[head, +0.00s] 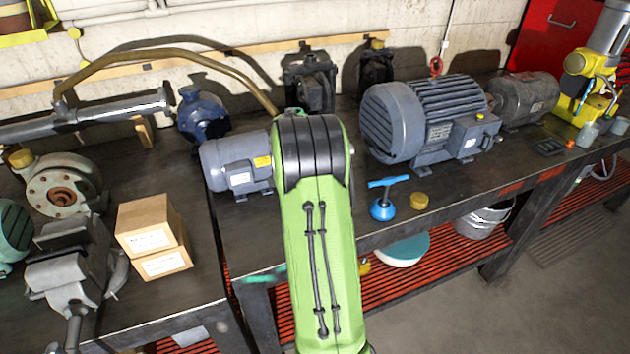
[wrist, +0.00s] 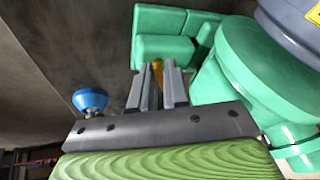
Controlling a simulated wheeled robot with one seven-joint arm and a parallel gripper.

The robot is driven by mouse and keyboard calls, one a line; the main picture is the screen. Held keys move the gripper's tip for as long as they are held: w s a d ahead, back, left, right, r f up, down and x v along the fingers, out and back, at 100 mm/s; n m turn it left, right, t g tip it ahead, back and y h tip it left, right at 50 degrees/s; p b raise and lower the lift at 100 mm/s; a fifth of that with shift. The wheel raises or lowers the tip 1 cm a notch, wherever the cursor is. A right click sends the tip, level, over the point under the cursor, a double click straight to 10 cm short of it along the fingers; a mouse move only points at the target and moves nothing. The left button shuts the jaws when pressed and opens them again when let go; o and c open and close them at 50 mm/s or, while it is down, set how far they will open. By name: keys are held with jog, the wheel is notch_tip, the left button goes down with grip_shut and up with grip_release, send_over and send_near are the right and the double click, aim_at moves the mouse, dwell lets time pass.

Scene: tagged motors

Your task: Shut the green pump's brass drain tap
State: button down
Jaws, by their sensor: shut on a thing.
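The green pump (wrist: 250,65) fills the upper right of the wrist view, with a blocky green part to its left. The brass drain tap (wrist: 157,68) shows as a small yellow piece between my fingertips. My gripper (wrist: 158,84) is shut on the tap, and its fingers hide most of it. Whether the tap is turned open or shut cannot be told. In the head view my green arm covers the pump, the tap and my gripper.
A blue-handled tool (head: 383,207) stands right of my arm, near a brass cap (head: 419,201). A grey motor (head: 235,163) and a large grey-blue motor (head: 395,120) flank my arm behind. Cardboard boxes (head: 150,228) and a vise (head: 75,265) are left.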

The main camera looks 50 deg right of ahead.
jog(key=shift+w+m+g+p, duration=0.25)
jog(key=shift+m+g, duration=0.25)
jog(key=shift+m, duration=0.65)
jog(key=shift+w+m+g+p, duration=0.25)
jog(key=shift+m+g, duration=0.25)
jog(key=shift+m, duration=0.65)
jog(key=c, duration=1.1)
grip_release()
jog(key=shift+c, duration=0.2)
jog(key=shift+r, duration=0.1)
jog(key=p+v, duration=0.2)
jog(key=v, duration=1.3)
jog(key=shift+a+r+p, duration=0.2)
jog(key=shift+p, duration=0.2)
jog(key=shift+w+a, duration=0.1)
